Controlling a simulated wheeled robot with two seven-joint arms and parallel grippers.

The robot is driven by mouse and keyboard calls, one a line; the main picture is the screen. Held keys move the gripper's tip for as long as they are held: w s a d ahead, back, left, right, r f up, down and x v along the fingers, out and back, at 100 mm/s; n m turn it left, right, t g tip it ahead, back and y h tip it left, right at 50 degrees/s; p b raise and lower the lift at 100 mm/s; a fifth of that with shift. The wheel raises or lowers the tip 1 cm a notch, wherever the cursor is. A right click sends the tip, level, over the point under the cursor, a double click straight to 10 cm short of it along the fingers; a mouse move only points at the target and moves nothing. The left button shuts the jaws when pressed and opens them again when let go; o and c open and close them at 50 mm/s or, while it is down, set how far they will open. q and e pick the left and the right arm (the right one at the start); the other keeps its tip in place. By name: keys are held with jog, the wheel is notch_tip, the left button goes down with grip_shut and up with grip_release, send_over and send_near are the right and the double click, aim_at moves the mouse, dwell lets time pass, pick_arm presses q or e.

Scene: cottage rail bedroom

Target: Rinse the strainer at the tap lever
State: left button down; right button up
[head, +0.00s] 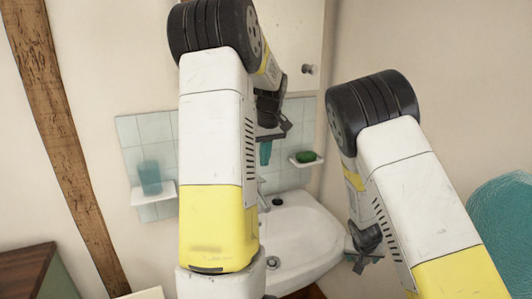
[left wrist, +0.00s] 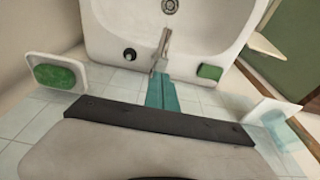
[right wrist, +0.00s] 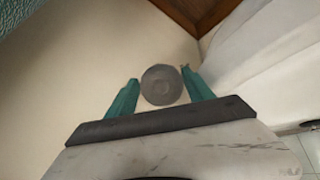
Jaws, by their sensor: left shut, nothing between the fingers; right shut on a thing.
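The strainer (right wrist: 161,85) shows in the right wrist view as a grey round disc between the teal fingers of my right gripper (right wrist: 160,93), which is shut on it. In the head view my right gripper (head: 362,258) is beside the right edge of the sink; I cannot make out the strainer there. The metal tap (left wrist: 164,45) stands at the back of the sink and also shows in the head view (head: 263,196). My left gripper (left wrist: 160,92) is shut and empty, its fingertips close to the tap's base end in the picture; I cannot tell whether they touch. In the head view it (head: 265,153) is above the tap.
The white sink (head: 310,225) has a dark knob (left wrist: 129,53) and a green block (left wrist: 210,72) on its back rim. A green soap (head: 306,157) sits on a small wall shelf. A teal glass (head: 150,178) stands on another. A teal rounded thing (head: 505,225) is at right.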

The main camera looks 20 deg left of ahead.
aim_at(263, 180)
pick_arm(q)
jog(key=f, duration=0.5)
jog(key=shift+w+a, duration=0.35)
jog(key=shift+f, duration=0.1)
